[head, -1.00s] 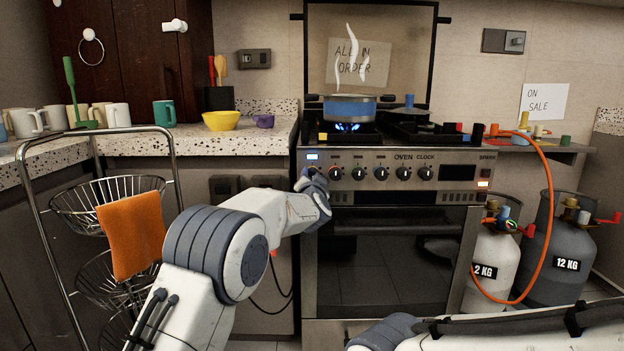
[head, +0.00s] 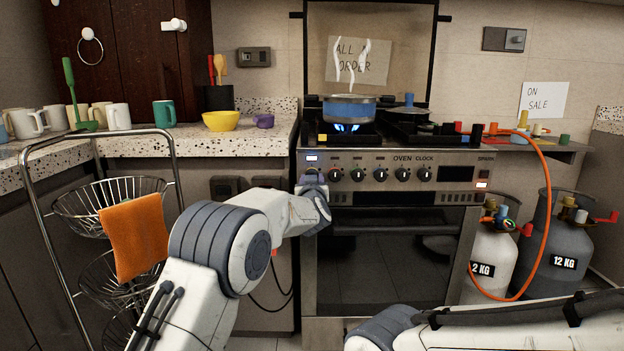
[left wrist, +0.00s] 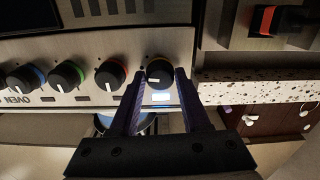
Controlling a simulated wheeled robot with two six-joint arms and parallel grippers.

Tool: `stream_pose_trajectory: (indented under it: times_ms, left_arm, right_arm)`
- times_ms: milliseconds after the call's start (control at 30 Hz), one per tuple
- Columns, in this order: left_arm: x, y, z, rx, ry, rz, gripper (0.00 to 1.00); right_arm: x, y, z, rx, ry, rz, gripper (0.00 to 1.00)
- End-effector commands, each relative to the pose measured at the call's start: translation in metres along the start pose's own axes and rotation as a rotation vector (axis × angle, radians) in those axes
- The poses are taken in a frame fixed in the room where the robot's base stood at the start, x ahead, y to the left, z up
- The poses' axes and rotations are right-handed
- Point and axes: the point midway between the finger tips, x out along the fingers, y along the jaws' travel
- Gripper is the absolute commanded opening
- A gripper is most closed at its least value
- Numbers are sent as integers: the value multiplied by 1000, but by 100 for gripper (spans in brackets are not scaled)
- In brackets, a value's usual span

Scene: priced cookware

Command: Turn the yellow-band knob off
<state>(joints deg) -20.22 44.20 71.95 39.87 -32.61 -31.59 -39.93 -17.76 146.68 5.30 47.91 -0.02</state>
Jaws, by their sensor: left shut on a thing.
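The yellow-band knob (left wrist: 159,75) is the end knob of the stove's row, with a trace of its yellow band showing in the left wrist view. Its white pointer lies roughly sideways there. My left gripper (left wrist: 160,78) is shut on this knob, one finger on each side. In the head view my left gripper (head: 313,182) covers the knob at the left end of the panel. A lit display (head: 312,158) shows just above it. My right gripper is out of frame; only my right arm shows at the lower right.
A blue pot (head: 349,108) steams over a blue flame (head: 346,127). Other knobs (head: 380,174) sit close beside the gripper, above the oven handle (head: 400,198). A wire cart (head: 110,193) stands left. Gas cylinders (head: 560,240) and an orange hose (head: 548,165) are at right.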

Motion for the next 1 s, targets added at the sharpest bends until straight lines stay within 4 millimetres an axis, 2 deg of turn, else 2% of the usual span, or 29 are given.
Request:
stream_pose_trajectory:
  times_ms: [467,1000]
  left_arm:
    - [0,1,2,-455,-1,1,0]
    - [0,2,2,-969,-2,0,0]
  right_arm:
    - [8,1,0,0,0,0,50]
    - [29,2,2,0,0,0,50]
